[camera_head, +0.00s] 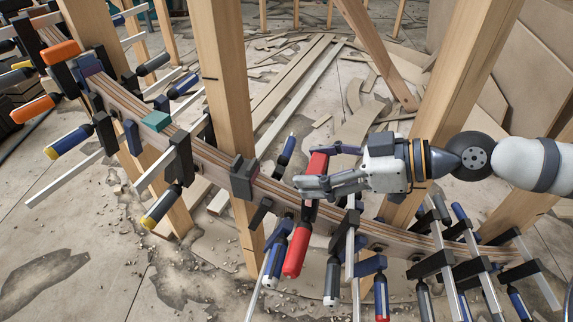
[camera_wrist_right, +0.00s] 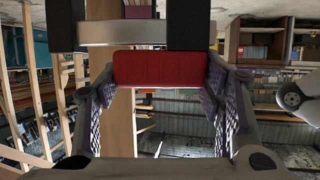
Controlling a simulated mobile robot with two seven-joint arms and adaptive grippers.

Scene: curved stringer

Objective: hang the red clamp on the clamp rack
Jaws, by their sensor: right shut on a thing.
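The red clamp (camera_head: 297,252) is at the curved laminated stringer (camera_head: 215,160), in the middle of the head view. It has a red upper part by my fingers and a red lower handle hanging in front of the stringer. My right gripper (camera_head: 316,168) is shut on its upper part. The right wrist view shows the red part (camera_wrist_right: 155,67) between the two fingers, with a pale bar and dark pieces just beyond it. I cannot tell whether the clamp touches the stringer. My left gripper is not in view. I cannot make out a separate clamp rack.
Several blue, black and orange-handled clamps line the stringer, some close beside the red one, such as a blue-handled clamp (camera_head: 274,255). Upright wooden posts (camera_head: 226,110) stand along it. The floor (camera_head: 70,240) is littered with wood scraps and debris.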

